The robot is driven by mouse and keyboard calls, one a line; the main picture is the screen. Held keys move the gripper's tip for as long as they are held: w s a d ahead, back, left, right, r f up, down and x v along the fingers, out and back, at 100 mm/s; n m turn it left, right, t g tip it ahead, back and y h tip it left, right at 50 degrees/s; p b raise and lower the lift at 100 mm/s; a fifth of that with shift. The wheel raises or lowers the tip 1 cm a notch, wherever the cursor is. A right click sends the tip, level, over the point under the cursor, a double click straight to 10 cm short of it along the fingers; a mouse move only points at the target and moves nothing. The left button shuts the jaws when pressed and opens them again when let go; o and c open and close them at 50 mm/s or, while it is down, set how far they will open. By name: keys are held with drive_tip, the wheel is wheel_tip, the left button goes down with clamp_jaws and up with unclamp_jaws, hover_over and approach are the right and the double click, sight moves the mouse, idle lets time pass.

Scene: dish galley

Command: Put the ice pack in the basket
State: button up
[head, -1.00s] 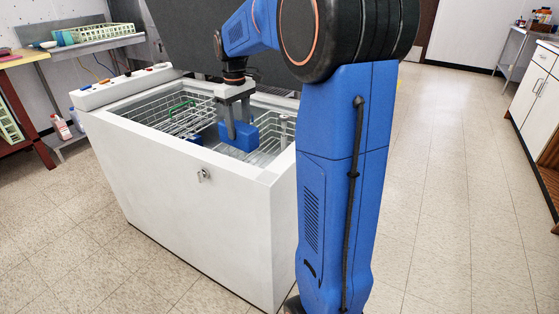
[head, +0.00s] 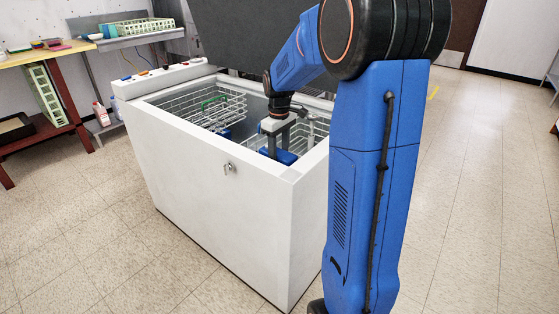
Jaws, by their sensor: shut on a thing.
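The ice pack (head: 284,157) is a blue block, partly hidden behind the freezer's front wall. My gripper (head: 280,148) points down into the open chest freezer and is shut on the ice pack. The pack is low in the right part of the freezer, by a wire basket (head: 312,131). I cannot tell whether it touches the basket. Another wire basket (head: 190,108) with a green grip hangs in the left part of the freezer.
The white chest freezer (head: 225,205) has its dark lid raised behind my arm. Another blue thing (head: 224,133) shows below the left basket. Small items lie on the freezer's left rim. A shelf (head: 150,37) and a wooden table (head: 35,56) stand at left. The floor in front is clear.

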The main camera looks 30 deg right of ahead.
sight(279, 153)
drive_tip(key=shift+f, duration=1.4)
drive_tip(key=shift+f, duration=0.1)
drive_tip(key=o, duration=1.4)
wheel_tip(279, 153, up, 12)
drive_tip(key=shift+r, duration=0.15)
